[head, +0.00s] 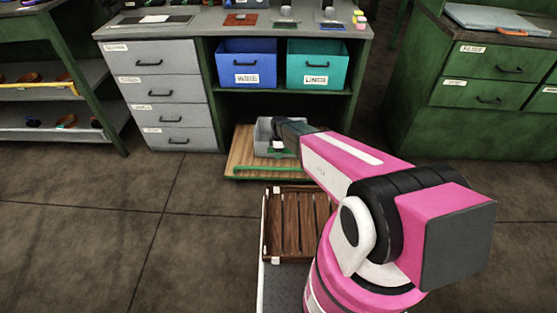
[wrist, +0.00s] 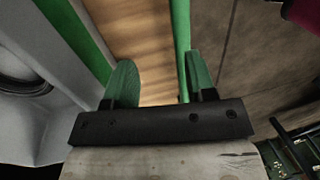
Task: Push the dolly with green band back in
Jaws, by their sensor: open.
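The dolly (head: 243,160) is a low wooden board with a green band (head: 265,169) along its front edge. In the head view it sticks out onto the floor from the open bay under the grey workbench. A grey bin (head: 263,133) stands on it. My gripper (wrist: 160,80) is low over the board's front part, beside the bin. Its green fingers are apart with nothing held. In the wrist view the green band (wrist: 181,40) runs up close to the right finger, with bare wood (wrist: 143,35) to its left. My arm partly hides the dolly's right side in the head view.
A blue bin (head: 246,65) and a teal bin (head: 316,65) sit on the shelf above the bay. Grey drawers (head: 163,100) stand left, green drawers (head: 478,82) right. A slatted wooden tray (head: 290,225) is in front of the dolly. Floor at left is clear.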

